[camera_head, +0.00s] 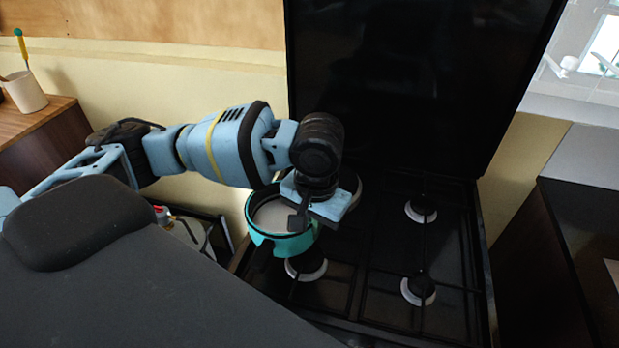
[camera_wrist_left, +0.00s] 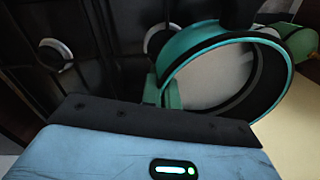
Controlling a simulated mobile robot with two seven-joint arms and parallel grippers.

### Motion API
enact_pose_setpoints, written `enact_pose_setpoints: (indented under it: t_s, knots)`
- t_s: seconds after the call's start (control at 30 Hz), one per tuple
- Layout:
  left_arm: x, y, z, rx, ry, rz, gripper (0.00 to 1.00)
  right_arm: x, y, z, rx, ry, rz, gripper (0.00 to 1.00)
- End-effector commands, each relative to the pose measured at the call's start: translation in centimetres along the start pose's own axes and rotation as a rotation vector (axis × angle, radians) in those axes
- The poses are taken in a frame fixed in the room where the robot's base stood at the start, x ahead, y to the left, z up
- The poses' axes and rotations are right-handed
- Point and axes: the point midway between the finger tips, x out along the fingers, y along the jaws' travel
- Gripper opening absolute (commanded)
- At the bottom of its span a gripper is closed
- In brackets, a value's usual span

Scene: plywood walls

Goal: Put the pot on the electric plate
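The teal pot (camera_head: 283,243) is at the left part of the black stove, with its open top facing up and a pale inside. My left gripper (camera_head: 303,214) is over the pot's right side, with a dark finger overlapping the pot's opening. Its fingertips are not clear, so I cannot tell whether it grips the pot. My right gripper is out of view.
The stove has gas burners at the front left (camera_head: 306,266), back right (camera_head: 421,209) and front right (camera_head: 418,290). Its raised black lid (camera_head: 400,80) stands behind. A wooden counter with a white cup (camera_head: 26,92) is at far left. A dark cabinet (camera_head: 580,240) is at right.

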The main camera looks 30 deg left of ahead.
Motion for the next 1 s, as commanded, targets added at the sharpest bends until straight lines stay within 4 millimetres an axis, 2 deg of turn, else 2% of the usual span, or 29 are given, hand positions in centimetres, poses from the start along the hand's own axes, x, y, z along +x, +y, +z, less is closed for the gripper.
enact_pose_setpoints:
  t_s: [0.27,0.43,1.0]
  knots:
    - [-0.1,0.0,-0.1,0.007,0.004,0.001,0.0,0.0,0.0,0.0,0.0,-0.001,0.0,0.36]
    - [-0.1,0.2,-0.3,0.086,0.005,0.002,0.0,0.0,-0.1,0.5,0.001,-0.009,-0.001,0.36]
    - [-0.1,1.2,-2.0,0.704,0.03,0.009,0.0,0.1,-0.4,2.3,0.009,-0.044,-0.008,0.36]
